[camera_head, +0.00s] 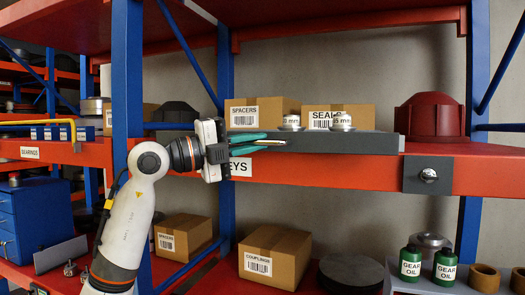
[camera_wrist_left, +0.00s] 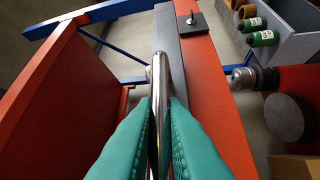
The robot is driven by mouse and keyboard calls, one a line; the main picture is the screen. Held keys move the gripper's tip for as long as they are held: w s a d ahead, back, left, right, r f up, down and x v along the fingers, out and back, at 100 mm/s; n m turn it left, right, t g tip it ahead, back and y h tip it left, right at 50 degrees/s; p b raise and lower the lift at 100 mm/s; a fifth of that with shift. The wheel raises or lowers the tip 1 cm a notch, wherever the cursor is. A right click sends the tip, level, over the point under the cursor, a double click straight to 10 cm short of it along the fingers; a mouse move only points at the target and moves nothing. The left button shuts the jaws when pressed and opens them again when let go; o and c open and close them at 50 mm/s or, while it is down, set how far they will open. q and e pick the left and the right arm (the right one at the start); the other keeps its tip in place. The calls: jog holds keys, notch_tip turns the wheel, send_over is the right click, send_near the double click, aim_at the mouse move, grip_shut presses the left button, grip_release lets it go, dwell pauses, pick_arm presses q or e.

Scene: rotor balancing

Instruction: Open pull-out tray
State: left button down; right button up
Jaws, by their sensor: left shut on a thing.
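The pull-out tray (camera_head: 350,143) is a long dark grey piece on the red shelf, with two small metal parts (camera_head: 342,122) marked in mm on top. Its grey front (camera_wrist_left: 166,28) runs beside the red shelf beam in the left wrist view. A chrome bar handle (camera_wrist_left: 157,70) lies along that front. My left gripper (camera_head: 268,142) has teal fingers and is at the left part of the tray's front. In the left wrist view its fingers (camera_wrist_left: 162,108) are shut on the handle, one on each side. The fingers hide part of the handle. My right gripper is not in view.
Boxes marked SPACERS (camera_head: 262,110) and SEALS (camera_head: 355,112) stand behind the tray. A dark red housing (camera_head: 430,114) stands at right, and a black plate with a knob (camera_head: 428,175) is on the beam. Blue uprights (camera_head: 226,70) flank the shelf.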

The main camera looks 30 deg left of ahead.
pick_arm(q)
jog(key=s+d+b, duration=0.3)
jog(key=s, duration=1.1)
jog(key=shift+s+d, duration=0.15)
jog(key=shift+d, duration=0.15)
jog(key=shift+f, duration=0.1)
jog(key=c, duration=1.5)
grip_release()
jog(key=shift+a, duration=0.1)
jog(key=b+v, duration=0.6)
jog(key=v, duration=0.6)
